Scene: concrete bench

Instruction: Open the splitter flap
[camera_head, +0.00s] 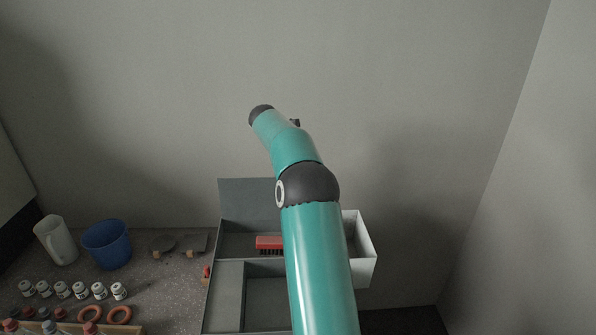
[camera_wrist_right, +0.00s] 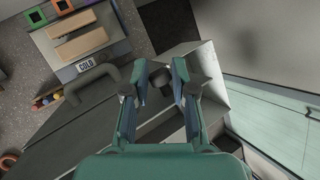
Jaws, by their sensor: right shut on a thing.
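In the head view a grey box (camera_head: 223,285) with compartments stands at the bench's right end, with an upright grey panel (camera_head: 246,192) at its back. A pale panel (camera_head: 362,262) sticks out at its right side. I cannot tell for sure which part is the splitter flap. My right arm crosses in front of the box and hides part of it. In the right wrist view my right gripper (camera_wrist_right: 155,92) is shut on a dark knob (camera_wrist_right: 159,82) between its fingers. What the knob joins to is partly hidden. My left gripper is not in view.
A red brush (camera_head: 269,243) lies in the box. In the wrist view a COLD label (camera_wrist_right: 86,64) sits near a curved grey handle (camera_wrist_right: 92,80) and wooden blocks (camera_wrist_right: 80,42).

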